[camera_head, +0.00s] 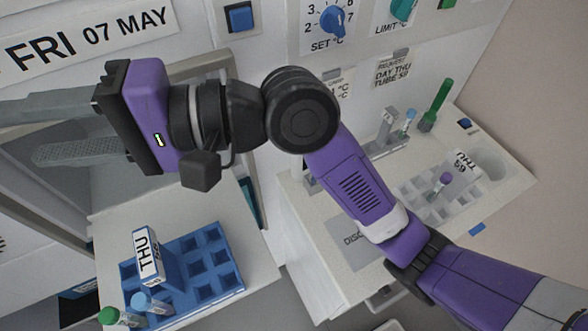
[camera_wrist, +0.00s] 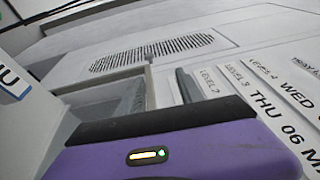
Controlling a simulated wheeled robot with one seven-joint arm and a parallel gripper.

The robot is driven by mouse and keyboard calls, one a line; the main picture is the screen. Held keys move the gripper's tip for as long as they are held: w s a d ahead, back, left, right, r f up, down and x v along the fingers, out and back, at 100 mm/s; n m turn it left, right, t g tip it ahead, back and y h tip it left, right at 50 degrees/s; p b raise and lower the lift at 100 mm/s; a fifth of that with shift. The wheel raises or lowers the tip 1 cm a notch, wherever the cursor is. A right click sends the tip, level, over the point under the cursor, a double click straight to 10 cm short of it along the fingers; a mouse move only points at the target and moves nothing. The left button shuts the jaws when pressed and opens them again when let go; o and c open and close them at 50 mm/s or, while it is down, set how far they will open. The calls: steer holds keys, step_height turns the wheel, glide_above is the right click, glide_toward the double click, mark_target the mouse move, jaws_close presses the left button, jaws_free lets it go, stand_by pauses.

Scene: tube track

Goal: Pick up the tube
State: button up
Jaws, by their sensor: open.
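My gripper (camera_head: 25,132) is open and empty, its two grey fingers pointing left inside or in front of a grey cabinet opening at the upper left. In the wrist view the fingers (camera_wrist: 162,88) stand apart with nothing between them. Which tube is meant cannot be told. A green-capped tube (camera_head: 120,318) and a light-blue-capped tube (camera_head: 152,304) are in the blue rack (camera_head: 222,268), well below the gripper.
A white THU label block (camera_head: 148,256) stands at the blue rack. A request note (camera_head: 393,70) reading DAY THU TUBE 53 hangs on the wall. A blue-pointer dial (camera_head: 333,19) is above. A slotted vent (camera_wrist: 150,53) and dated level labels (camera_wrist: 270,115) show in the wrist view.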

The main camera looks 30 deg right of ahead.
steer(key=d+f+n+g+h, duration=0.3)
steer(key=d+f+g+h, duration=0.1)
steer(key=d+f+h, duration=0.7)
steer(key=d+f+m+h, duration=0.1)
steer(key=d+f+h, duration=0.1)
steer(key=d, duration=0.4)
steer(key=d+f+m+g+h+b, duration=0.1)
steer(key=d+f+h, duration=0.1)
steer(key=d, duration=0.5)
steer(key=d+f+h, duration=0.2)
steer(key=d+h, duration=0.1)
steer(key=d, duration=0.4)
steer(key=shift+w+f+m+b, duration=0.1)
steer(key=shift+f+m+b, duration=0.1)
steer(key=shift+m+b, duration=0.15)
steer(key=shift+w+d+f+p, duration=0.1)
steer(key=shift+d+f+p, duration=0.05)
steer(key=shift+f, duration=1)
steer(key=shift+s+d+f+p, duration=0.1)
steer(key=shift+f+p, duration=0.05)
steer(key=shift+f, duration=1.05)
steer(key=shift+w+d+f+p, duration=0.1)
steer(key=shift+d+f+p, duration=0.05)
steer(key=shift+f, duration=1)
jaws_close()
